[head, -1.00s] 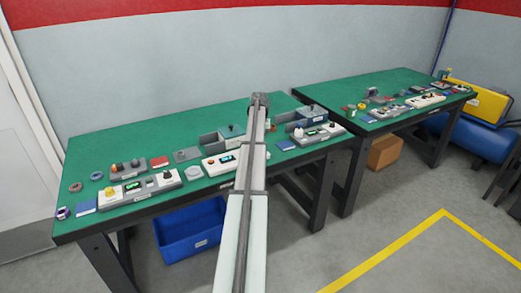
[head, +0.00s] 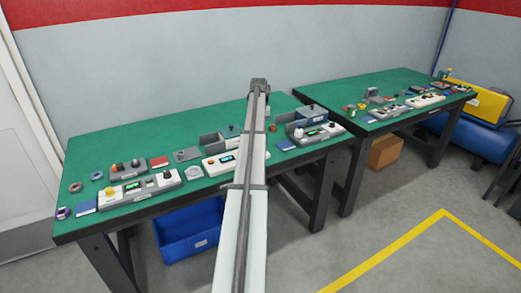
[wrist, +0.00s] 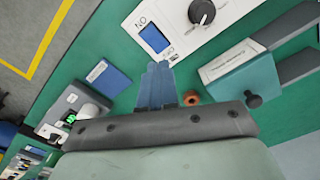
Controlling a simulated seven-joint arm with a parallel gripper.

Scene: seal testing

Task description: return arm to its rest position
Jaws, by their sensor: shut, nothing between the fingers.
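My arm reaches out over the left green-topped table (head: 110,160) in the head view, and its dark end (head: 259,85) shows against the table's back edge and the wall. The fingers are hidden there. In the wrist view my gripper (wrist: 158,66) has its blue-grey fingers together, shut and empty. They overlap the edge of a white unit (wrist: 185,38) with a black knob and a blue screen. I cannot tell the height between fingers and table.
Several testers, such as the one with a yellow knob (head: 111,191), line the table's front. In the wrist view a blue pad (wrist: 108,78) and a copper-coloured ring (wrist: 191,98) lie near my fingers. A blue bin (head: 190,232) stands below. The table's back left is clear.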

